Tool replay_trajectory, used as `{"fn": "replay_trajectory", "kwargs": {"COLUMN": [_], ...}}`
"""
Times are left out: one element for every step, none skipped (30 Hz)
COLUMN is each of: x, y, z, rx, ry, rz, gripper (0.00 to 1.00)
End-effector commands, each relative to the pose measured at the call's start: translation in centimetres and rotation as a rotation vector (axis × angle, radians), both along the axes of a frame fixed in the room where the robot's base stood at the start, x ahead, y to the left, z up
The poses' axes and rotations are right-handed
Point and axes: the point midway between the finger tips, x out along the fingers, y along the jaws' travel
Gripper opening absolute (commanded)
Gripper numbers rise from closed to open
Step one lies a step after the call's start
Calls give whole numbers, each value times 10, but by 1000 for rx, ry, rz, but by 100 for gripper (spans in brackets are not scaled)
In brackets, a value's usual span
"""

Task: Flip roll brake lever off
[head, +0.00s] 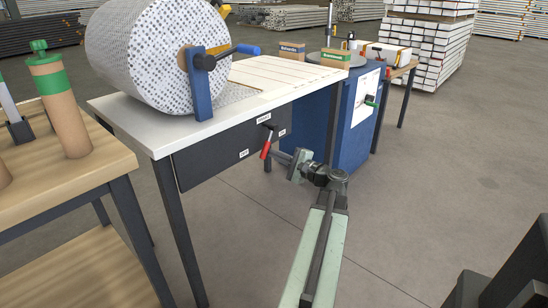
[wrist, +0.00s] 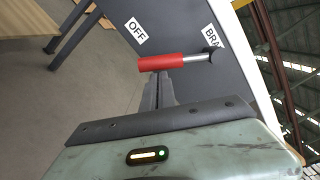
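The roll brake lever, with a red grip (head: 265,150) and a metal shaft, sits on the dark front panel of the white-topped table and points down, leaning slightly left. In the wrist view its red grip (wrist: 165,62) lies crosswise just beyond my fingertips. A label reading OFF (wrist: 136,31) is beside the grip; it also shows in the head view (head: 243,153). A partly hidden BRAKE label (wrist: 211,38) is by the pivot. My gripper (wrist: 160,82) has its two dark fingers together, pointing at the grip. I cannot tell whether they touch it.
A large patterned roll (head: 145,55) rests on the white-topped table (head: 135,125) in a blue bracket (head: 198,90). A wooden table (head: 60,190) stands at the left. A blue cabinet (head: 350,120) stands behind my arm.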

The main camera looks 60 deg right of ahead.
Motion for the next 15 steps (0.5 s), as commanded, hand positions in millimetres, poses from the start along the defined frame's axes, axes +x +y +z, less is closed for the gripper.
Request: {"fn": "replay_trajectory", "kwargs": {"x": [2,2,2,2,2,2,2,1,0,0,-1,-3,-10,-21,-33], "y": [3,3,3,3,2,-1,-4,-8,-14,-19,-25,-33,-33,-29,-27], "z": [1,1,1,0,-1,-4,-6,-9,-14,-17,-22,-27,-25,-22,-22], "rx": [0,-1,-1,-1,0,0,0,1,1,1,1,1,1,1,1], "ry": [-2,-2,-2,-2,-2,-2,-2,-2,-2,-2,-2,-1,-1,-1,-1], "rz": [9,10,10,10,11,11,12,11,11,10,10,9,6,4,1], "gripper": [0,0,0,0,0,0,0,0,0,0,0,0,0,0,0]}}
